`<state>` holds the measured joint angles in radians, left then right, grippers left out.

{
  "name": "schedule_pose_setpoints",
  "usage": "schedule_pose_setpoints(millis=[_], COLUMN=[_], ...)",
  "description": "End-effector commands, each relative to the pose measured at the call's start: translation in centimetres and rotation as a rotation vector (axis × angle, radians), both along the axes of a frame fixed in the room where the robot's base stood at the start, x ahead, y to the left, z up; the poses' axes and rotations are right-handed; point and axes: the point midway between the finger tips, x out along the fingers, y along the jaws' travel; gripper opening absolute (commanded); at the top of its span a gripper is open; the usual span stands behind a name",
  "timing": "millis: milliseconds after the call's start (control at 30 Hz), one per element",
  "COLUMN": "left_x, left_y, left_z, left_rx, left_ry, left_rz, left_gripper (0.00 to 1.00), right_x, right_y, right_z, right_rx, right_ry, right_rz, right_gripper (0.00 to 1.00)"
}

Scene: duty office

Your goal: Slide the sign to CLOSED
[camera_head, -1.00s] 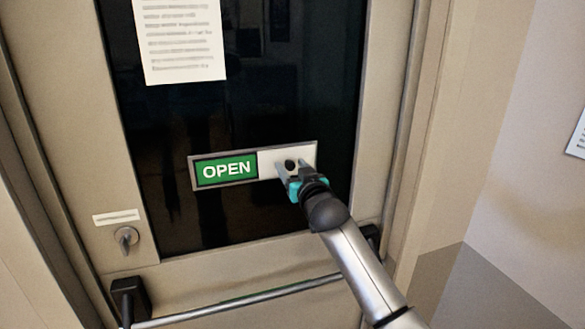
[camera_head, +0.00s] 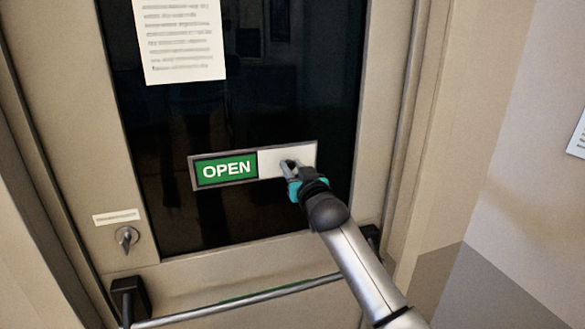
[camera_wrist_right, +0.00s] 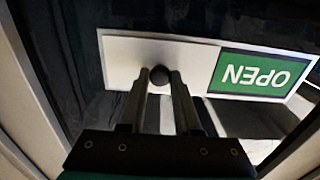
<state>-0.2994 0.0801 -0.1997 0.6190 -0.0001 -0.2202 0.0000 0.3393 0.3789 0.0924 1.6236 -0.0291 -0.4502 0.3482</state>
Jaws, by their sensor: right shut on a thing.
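The sign (camera_head: 254,182) is a framed strip on the door's dark glass. Its left part is a green panel (camera_head: 226,168) reading OPEN, and its right part is a plain white slider (camera_head: 305,156). The OPEN panel shows upside down in the right wrist view (camera_wrist_right: 262,74). My right gripper (camera_head: 288,164) is at the white slider, its fingers shut on the dark round knob (camera_wrist_right: 159,74). In the head view the fingers mostly cover the knob. No CLOSED lettering shows. My left gripper is in neither view.
A printed paper sheet (camera_head: 180,40) is on the glass above the sign. A key lock (camera_head: 127,237) with a small label (camera_head: 116,217) sits at lower left. The glass around the sign is clear.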

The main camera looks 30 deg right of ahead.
Motion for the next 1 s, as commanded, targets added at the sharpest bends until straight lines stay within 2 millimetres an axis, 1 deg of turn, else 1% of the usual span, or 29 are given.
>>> schedule_pose_setpoints(millis=[767, 867, 1000], left_x=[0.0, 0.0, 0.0], left_y=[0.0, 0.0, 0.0], left_z=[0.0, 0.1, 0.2], left_rx=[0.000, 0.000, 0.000], left_ry=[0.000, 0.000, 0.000], left_rz=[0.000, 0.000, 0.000], left_gripper=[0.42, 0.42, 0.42], right_x=[0.0, 0.1, 0.5], right_y=[0.1, 0.5, 2.2], right_z=[-0.1, -0.1, 0.0], right_rx=[0.001, 0.002, 0.006], right_ry=[0.002, 0.001, 0.000], right_rz=[0.000, 0.001, 0.003], right_gripper=[0.00, 0.00, 0.00])
